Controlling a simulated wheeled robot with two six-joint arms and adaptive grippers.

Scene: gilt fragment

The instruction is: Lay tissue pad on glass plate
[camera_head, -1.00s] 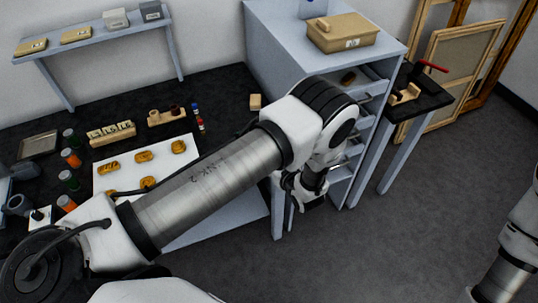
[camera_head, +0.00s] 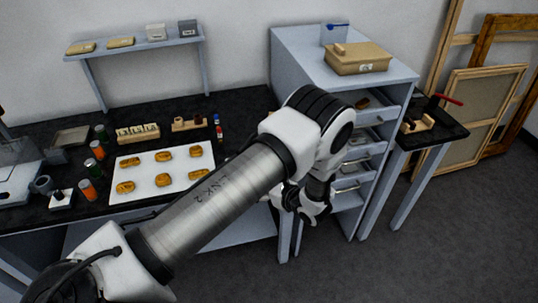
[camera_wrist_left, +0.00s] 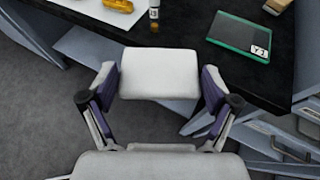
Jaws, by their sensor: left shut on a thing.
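My left gripper (camera_head: 315,212) is in front of the drawer cabinet, beyond the bench's right end. In the left wrist view, its two fingers are shut on a white tissue pad (camera_wrist_left: 160,73), a flat rounded block gripped at its left and right sides. The glass plate (camera_wrist_left: 240,33), a dark sheet with green edges and a white label, lies on the black bench. In that view it is ahead and to the right of the pad, apart from it. In the head view my left arm hides the plate, and the pad cannot be made out. My right gripper is out of view.
A white board (camera_head: 145,183) with several golden fragments lies on the bench (camera_head: 250,104). Small bottles (camera_head: 217,124) stand beside it. The drawer cabinet (camera_head: 290,50) carries a tan box (camera_head: 357,60). A small side table (camera_head: 440,132) stands to its right.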

